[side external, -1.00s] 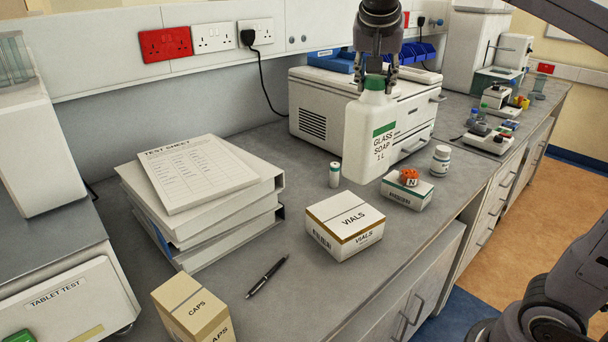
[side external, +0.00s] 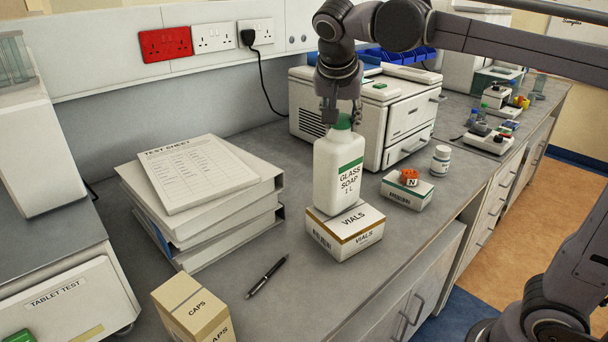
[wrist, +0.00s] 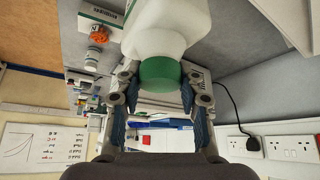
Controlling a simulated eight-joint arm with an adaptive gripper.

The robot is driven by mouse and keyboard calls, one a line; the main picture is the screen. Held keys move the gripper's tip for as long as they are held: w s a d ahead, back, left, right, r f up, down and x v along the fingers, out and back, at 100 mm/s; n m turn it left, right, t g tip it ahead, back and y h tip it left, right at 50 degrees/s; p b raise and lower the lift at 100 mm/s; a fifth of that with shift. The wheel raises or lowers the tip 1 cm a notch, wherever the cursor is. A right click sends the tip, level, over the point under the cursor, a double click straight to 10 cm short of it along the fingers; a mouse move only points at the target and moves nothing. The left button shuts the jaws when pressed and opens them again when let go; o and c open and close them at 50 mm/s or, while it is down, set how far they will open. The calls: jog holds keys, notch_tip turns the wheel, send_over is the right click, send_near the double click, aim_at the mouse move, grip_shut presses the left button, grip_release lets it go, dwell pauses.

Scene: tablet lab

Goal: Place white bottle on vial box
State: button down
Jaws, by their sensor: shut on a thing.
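The white bottle (side external: 338,175) has a green cap and a label reading GLASS SOAP 1 L. It stands upright over the left part of the vial box (side external: 345,230), and its base appears to meet the box top. My gripper (side external: 342,115) is shut on the bottle's green cap from above. In the wrist view the green cap (wrist: 160,74) sits between my fingers, with the white bottle (wrist: 170,30) beyond it. The bottle hides part of the box top.
A stack of binders (side external: 210,205) with a test sheet lies left. A caps box (side external: 193,308) and a pen (side external: 267,276) are in front. A white machine (side external: 400,115) is behind.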

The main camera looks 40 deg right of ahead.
jog(key=shift+f, duration=0.15)
jog(key=c, duration=0.8)
grip_release()
jog(key=shift+f, duration=0.1)
jog(key=shift+c, duration=0.2)
jog(key=v, duration=1.2)
jog(key=s+d+f+n+t+y, duration=0.1)
jog(key=s+f+n+y, duration=0.1)
jog(key=f, duration=0.7)
jog(key=s+f+n+t+y, duration=0.1)
jog(key=s+f+n, duration=0.4)
jog(key=f, duration=0.4)
jog(key=s+d+f+n+t+y, duration=0.1)
jog(key=s+f+n+y, duration=0.1)
jog(key=f, duration=0.7)
jog(key=s+n, duration=0.1)
jog(key=n, duration=0.1)
jog(key=shift+s+d+n+t+y, duration=0.3)
jog(key=shift+d+t, duration=0.1)
